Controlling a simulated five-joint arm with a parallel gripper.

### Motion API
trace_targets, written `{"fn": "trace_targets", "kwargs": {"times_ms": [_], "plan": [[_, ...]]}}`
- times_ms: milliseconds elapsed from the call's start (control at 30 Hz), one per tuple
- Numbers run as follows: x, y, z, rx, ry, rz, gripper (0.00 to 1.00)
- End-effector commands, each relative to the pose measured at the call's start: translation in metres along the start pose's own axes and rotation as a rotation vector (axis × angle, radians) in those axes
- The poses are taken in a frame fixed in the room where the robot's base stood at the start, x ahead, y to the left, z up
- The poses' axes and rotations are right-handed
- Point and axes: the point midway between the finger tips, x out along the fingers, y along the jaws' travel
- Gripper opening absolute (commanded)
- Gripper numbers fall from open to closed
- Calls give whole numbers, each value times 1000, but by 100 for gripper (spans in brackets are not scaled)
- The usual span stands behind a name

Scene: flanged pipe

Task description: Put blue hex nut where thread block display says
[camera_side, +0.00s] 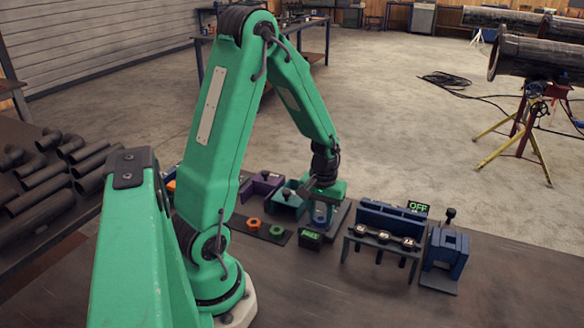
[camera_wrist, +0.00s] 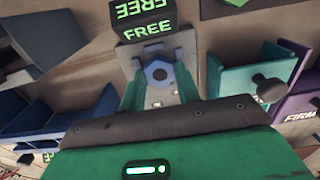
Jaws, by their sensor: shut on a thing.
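The blue hex nut (camera_wrist: 159,73) is between the fingertips of my gripper (camera_wrist: 160,78) in the wrist view. My gripper is shut on it. Below the nut is the grey thread block (camera_wrist: 130,56), with a black display (camera_wrist: 147,30) that reads FREE in green. I cannot tell whether the nut touches the block. In the side view my gripper (camera_side: 321,212) is low over the block, and the display (camera_side: 310,238) stands just in front. A teal bin (camera_wrist: 245,72) and a purple bin (camera_wrist: 298,108) marked FIRM are to the right in the wrist view.
An orange nut (camera_side: 254,223) and a green nut (camera_side: 277,230) lie on a dark plate left of my gripper. The front bench is clear.

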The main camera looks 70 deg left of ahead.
Motion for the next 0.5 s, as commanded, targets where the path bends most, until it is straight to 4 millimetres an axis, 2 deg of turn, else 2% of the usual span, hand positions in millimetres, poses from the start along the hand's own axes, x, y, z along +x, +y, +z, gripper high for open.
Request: {"fn": "trace_targets", "kwargs": {"times_ms": [267,500], "plan": [[-6,0,0,0,1,0,16],[-20,0,-1,0,3,1,16]]}}
